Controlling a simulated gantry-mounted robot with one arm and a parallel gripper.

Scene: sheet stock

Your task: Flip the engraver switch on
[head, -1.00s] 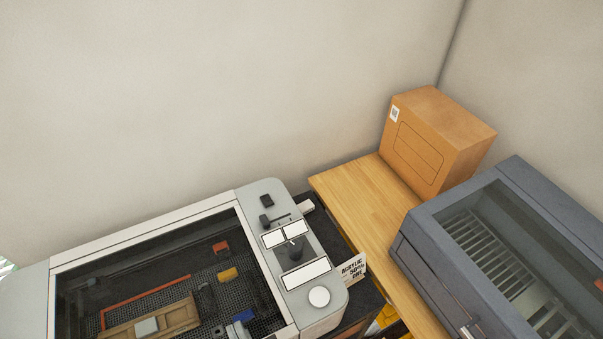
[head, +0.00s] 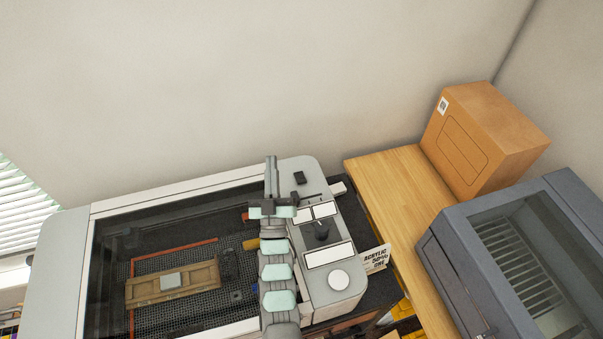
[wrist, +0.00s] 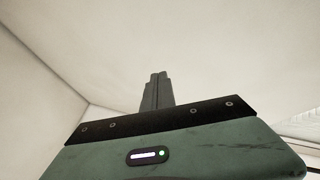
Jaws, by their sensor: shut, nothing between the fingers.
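The engraver (head: 68,255) is a pale grey machine with a dark see-through lid, at the lower left of the head view.
A wooden bench (head: 395,190) stands right of the engraver, with a cardboard box (head: 490,135) at the back and a dark grey machine (head: 455,215) at the right. A small sign (head: 376,258) stands by the panel. My arm hides part of the lid.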

